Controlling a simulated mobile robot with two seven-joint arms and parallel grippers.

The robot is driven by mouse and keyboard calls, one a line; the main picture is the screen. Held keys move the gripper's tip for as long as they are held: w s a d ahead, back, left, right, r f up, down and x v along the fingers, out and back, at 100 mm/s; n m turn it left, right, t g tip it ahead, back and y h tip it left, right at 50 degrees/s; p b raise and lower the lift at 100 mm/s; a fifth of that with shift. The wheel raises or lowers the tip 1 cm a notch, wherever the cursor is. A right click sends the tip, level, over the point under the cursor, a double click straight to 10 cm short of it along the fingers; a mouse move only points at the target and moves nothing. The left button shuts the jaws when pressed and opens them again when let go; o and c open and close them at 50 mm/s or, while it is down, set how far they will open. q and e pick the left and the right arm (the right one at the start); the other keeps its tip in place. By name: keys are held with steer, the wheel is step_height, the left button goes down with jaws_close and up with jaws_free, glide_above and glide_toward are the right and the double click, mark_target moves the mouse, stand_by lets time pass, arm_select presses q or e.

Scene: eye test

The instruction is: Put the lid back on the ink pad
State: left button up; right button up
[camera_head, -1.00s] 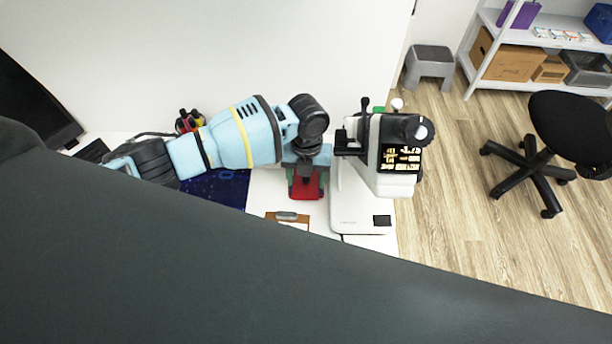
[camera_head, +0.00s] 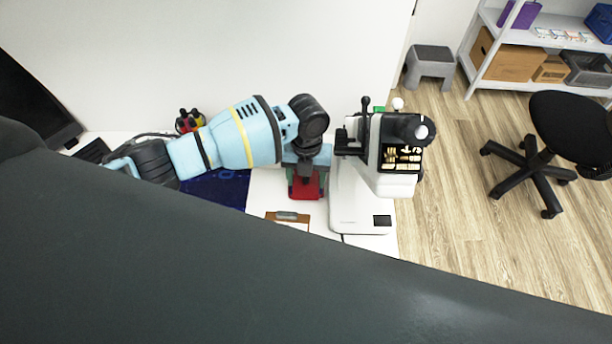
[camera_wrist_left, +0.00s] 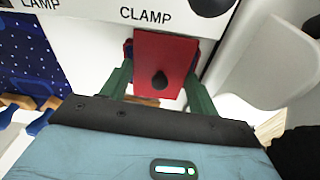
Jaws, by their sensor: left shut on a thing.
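A flat red lid (camera_wrist_left: 163,62) with a black knob is between the green fingers of my left gripper (camera_wrist_left: 160,75) in the left wrist view. The gripper is shut on it, one finger at each side. In the head view my left gripper (camera_head: 306,186) points down at the white table, with the red lid (camera_head: 305,190) between its fingers. I cannot make out the ink pad as a separate thing. Whether the lid touches anything below is hidden. My right gripper is in neither view.
A white machine (camera_head: 350,212) stands just right of the gripper. A clipboard (camera_head: 272,216) lies in front, partly covered by a large dark shape. A dark blue mat (camera_head: 222,190) lies to the left. A strip of white table shows between mat and machine.

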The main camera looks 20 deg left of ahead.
arm_select(q)
steer(key=shift+s+f, duration=0.2)
steer(key=shift+f, duration=0.25)
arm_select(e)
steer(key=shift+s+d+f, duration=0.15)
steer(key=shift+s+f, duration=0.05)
arm_select(q)
steer(key=o, duration=0.8)
steer(key=shift+f, duration=0.1)
steer(key=shift+c, duration=0.2)
steer(key=shift+s, duration=0.1)
steer(key=shift+c, duration=0.4)
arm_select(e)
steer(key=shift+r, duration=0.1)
arm_select(q)
steer(key=shift+r, duration=0.25)
steer(key=shift+o, duration=1.3)
steer(key=shift+w+r, duration=0.2)
steer(key=shift+r, duration=0.35)
steer(key=shift+w+r+p, duration=0.1)
steer(key=shift+r+p, duration=0.55)
steer(key=shift+r, duration=0.65)
steer(key=shift+r+p, duration=0.6)
steer(key=shift+r, duration=1.15)
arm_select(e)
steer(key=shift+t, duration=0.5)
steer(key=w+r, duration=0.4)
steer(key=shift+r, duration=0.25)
